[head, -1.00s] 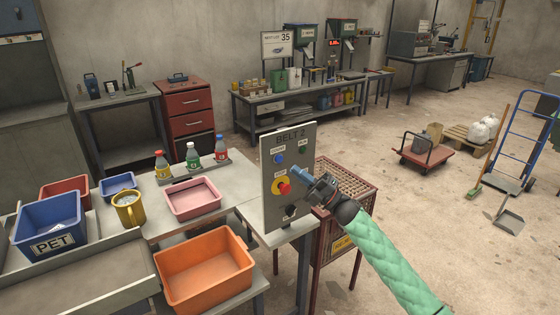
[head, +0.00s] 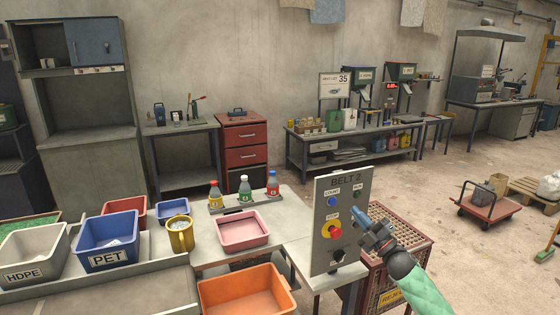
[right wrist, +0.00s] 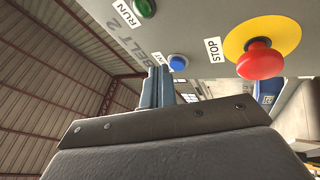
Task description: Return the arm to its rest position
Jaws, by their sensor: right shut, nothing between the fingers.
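My right gripper (head: 360,211) is shut and empty. Its blue fingers overlap the right edge of the grey BELT 2 control panel (head: 320,218) in the head view; I cannot tell the exact gap. The panel carries a red STOP button (head: 335,232) on a yellow disc, a blue button (head: 332,201) and a green RUN button (head: 357,196). In the right wrist view the shut fingers (right wrist: 158,86) point up toward the panel, with the red STOP button (right wrist: 261,60) to their right and the blue button (right wrist: 177,61) close by. My left gripper is out of view.
A table (head: 275,205) left of the panel holds a pink tray (head: 243,243), a yellow mug (head: 180,235) and bottles. An orange bin (head: 245,308) is in front. A red mesh cage (head: 405,238) stands right behind the panel. Floor farther right is open, with a red cart (head: 488,208).

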